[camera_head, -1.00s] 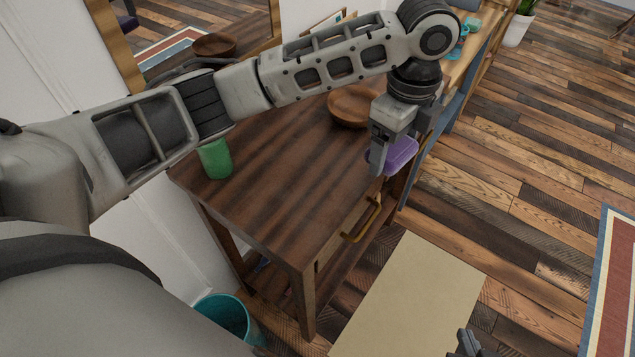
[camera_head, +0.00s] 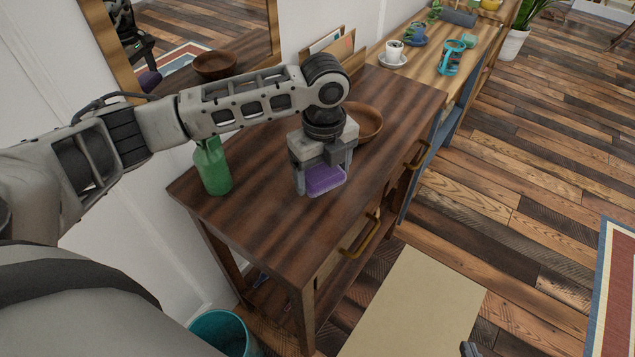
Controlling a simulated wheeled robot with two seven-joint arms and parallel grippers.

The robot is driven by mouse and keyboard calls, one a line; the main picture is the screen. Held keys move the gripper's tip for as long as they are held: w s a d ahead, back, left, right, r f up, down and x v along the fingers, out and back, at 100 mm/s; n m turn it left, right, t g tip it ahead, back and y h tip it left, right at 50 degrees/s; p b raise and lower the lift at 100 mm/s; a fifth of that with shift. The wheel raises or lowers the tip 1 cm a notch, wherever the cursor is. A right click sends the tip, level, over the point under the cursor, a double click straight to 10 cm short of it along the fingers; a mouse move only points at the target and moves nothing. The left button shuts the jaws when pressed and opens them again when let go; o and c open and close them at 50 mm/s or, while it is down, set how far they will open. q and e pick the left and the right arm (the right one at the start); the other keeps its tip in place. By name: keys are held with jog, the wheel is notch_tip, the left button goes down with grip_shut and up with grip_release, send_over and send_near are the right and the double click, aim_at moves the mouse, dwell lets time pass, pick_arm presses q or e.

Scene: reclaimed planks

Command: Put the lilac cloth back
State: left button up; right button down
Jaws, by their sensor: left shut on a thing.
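The lilac cloth (camera_head: 323,181) is a small folded purple pad between the fingers of my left gripper (camera_head: 323,178). My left gripper is shut on it, pointing down over the dark wooden console table (camera_head: 260,225). The cloth is at or just above the tabletop; I cannot tell whether it touches. A green bottle (camera_head: 213,168) stands on the table to the left of the gripper. My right gripper (camera_head: 470,349) shows only as a small dark tip at the bottom edge.
A wooden bowl (camera_head: 366,122) stands behind the gripper, partly hidden. A letter holder (camera_head: 335,48) is at the wall. A lighter table (camera_head: 436,70) beyond holds a white cup (camera_head: 393,52) and other items. A teal bin (camera_head: 222,330) stands on the floor. The tabletop's front is clear.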

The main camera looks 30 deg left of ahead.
aim_at(318, 185)
pick_arm(q)
jog(key=shift+s+a+f, duration=0.1)
jog(key=shift+a+f, duration=0.15)
jog(key=shift+f, duration=0.05)
jog(key=f, duration=0.3)
jog(key=shift+a+f, duration=0.15)
jog(key=shift+a, duration=0.1)
jog(key=shift+f, duration=0.15)
pick_arm(e)
jog(key=shift+s+d+f, duration=0.1)
jog(key=shift+s+f, duration=0.05)
jog(key=shift+s, duration=0.05)
pick_arm(q)
jog(key=shift+f, duration=0.15)
jog(key=o, duration=1)
jog(key=shift+c, duration=0.2)
